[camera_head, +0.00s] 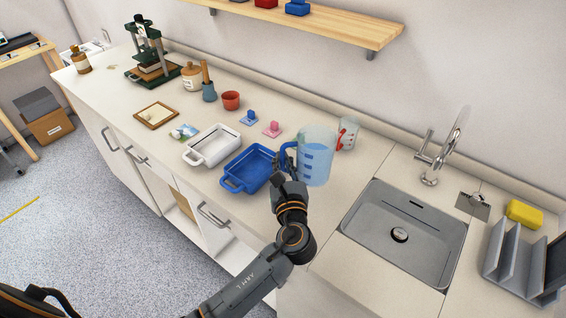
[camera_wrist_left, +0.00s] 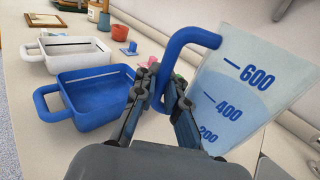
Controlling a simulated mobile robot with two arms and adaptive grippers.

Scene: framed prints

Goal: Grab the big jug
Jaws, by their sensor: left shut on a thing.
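The big jug (camera_head: 317,158) is a clear measuring jug with blue marks and a blue handle. It stands on the counter left of the sink in the head view. It also fills the right side of the left wrist view (camera_wrist_left: 240,98), where it looks tilted with the camera. My left gripper (camera_head: 281,160) is at the jug's left side, its fingers shut on the blue handle. In the left wrist view the fingers (camera_wrist_left: 158,92) close around the handle's lower part. Whether the jug's base touches the counter is hard to tell. My right gripper is not in view.
A blue tray (camera_head: 232,185) and a white tray (camera_head: 197,158) lie left of the jug. A smaller jug with a red handle (camera_head: 348,134) stands close behind it. The sink (camera_head: 380,235), tap (camera_head: 431,165) and a grey rack (camera_head: 513,275) are to the right.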

